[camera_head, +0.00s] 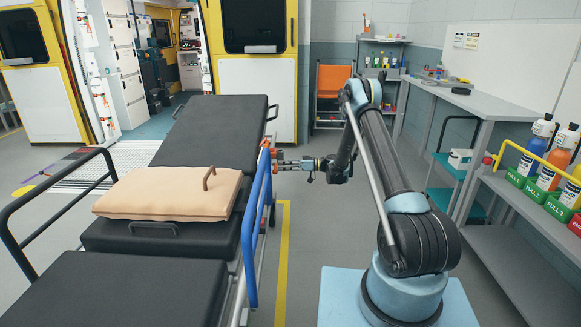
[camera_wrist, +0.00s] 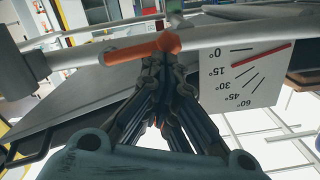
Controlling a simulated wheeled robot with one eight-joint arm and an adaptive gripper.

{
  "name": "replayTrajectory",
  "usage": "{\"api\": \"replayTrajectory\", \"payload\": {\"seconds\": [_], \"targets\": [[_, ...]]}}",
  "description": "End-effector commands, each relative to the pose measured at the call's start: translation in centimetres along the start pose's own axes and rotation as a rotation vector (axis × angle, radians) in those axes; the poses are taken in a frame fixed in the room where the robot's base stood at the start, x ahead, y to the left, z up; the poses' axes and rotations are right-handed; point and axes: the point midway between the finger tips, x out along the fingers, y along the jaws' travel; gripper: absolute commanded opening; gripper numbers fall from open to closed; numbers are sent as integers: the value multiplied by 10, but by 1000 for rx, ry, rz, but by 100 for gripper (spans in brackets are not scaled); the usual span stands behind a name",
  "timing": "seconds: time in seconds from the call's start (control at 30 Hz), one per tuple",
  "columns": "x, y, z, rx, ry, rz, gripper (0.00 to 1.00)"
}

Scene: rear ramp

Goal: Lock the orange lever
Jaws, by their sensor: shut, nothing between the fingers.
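The orange lever (camera_wrist: 142,48) lies along a grey rail of the stretcher in the wrist view, with its rounded end at the right. In the head view a small orange part (camera_head: 266,145) shows at the stretcher's right side, by the blue side rail (camera_head: 252,228). My gripper (camera_head: 279,164) reaches from the right to this side. In the wrist view my gripper (camera_wrist: 158,62) is shut and empty, its fingertips just below the lever's rounded end. I cannot tell whether they touch it.
A white angle plate (camera_wrist: 250,80) has a red pointer (camera_wrist: 262,55) near 15°. The black stretcher (camera_head: 215,135) carries a beige pillow (camera_head: 165,193). A workbench (camera_head: 455,95) and a bottle shelf (camera_head: 520,195) stand at right. The floor between stretcher and bench is partly clear.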

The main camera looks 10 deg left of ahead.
Motion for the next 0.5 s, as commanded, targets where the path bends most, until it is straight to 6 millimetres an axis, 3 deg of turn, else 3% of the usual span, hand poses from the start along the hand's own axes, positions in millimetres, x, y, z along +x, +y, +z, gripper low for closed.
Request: {"api": "replayTrajectory", "payload": {"seconds": [0.23,0.5], "targets": [[19,-3,15,-202,-6,-9,0],[25,-4,17,-237,-6,-13,0]]}}
